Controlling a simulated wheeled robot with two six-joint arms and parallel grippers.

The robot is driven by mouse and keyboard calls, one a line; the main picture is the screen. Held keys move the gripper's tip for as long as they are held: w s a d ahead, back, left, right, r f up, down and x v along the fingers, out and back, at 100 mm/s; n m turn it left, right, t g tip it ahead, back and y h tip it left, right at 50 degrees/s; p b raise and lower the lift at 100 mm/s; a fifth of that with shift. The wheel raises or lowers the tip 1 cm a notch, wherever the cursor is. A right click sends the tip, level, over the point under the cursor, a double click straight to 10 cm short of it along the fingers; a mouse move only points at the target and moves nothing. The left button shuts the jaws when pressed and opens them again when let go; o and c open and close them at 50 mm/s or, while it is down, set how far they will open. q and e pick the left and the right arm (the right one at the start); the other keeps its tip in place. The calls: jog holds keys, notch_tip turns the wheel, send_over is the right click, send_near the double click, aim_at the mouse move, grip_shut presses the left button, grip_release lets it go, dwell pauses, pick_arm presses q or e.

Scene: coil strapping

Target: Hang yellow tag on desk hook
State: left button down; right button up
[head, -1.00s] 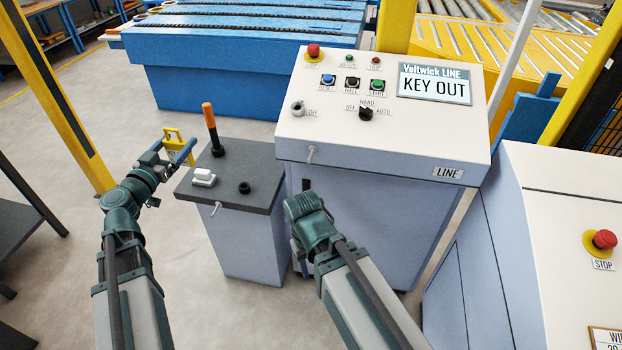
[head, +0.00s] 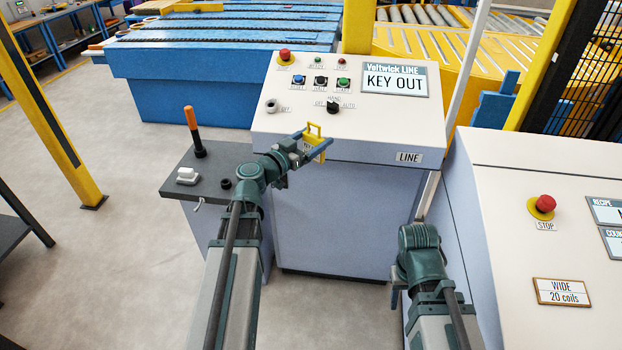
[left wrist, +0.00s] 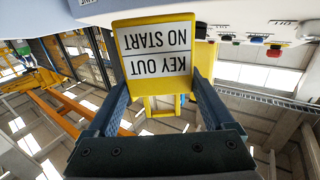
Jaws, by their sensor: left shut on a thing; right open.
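The yellow tag (head: 314,141) is held up in front of the white LINE console's front edge. In the left wrist view the tag (left wrist: 157,55) shows its "KEY OUT NO START" text upside down between the fingers. My left gripper (head: 308,152) is shut on it. A small pale hook (head: 198,204) sticks out from the front edge of the small grey-topped stand. The hook on the LINE console's front edge is hidden behind my left gripper and the tag. My right gripper (head: 396,282) is low in front of the console, open, pointing down and partly hidden.
The LINE console (head: 375,135) carries buttons, switches and a KEY OUT display. Another white console (head: 540,260) stands at right.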

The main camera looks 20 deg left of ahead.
pick_arm(q)
jog(key=shift+d+f, duration=0.3)
jog(key=shift+f, duration=0.1)
jog(key=s+a+f+n+g+y+b, duration=0.1)
jog(key=s+a+f+n+g+y, duration=0.1)
jog(key=a+f+n+y, duration=0.1)
jog(key=s+a+f+n+g+y+b, duration=0.2)
jog(key=a+f+n+y, duration=0.1)
jog(key=a+f+y, duration=0.3)
jog(key=shift+s+a+f, duration=0.25)
jog(key=shift+a+f, duration=0.65)
jog(key=shift+f, duration=0.25)
pick_arm(e)
jog(key=shift+s+d+f, duration=0.1)
jog(key=shift+d+f, duration=0.05)
jog(key=shift+f, duration=0.65)
jog(key=shift+d+f, duration=0.15)
jog(key=shift+f, duration=0.6)
pick_arm(q)
jog(key=shift+w, duration=0.2)
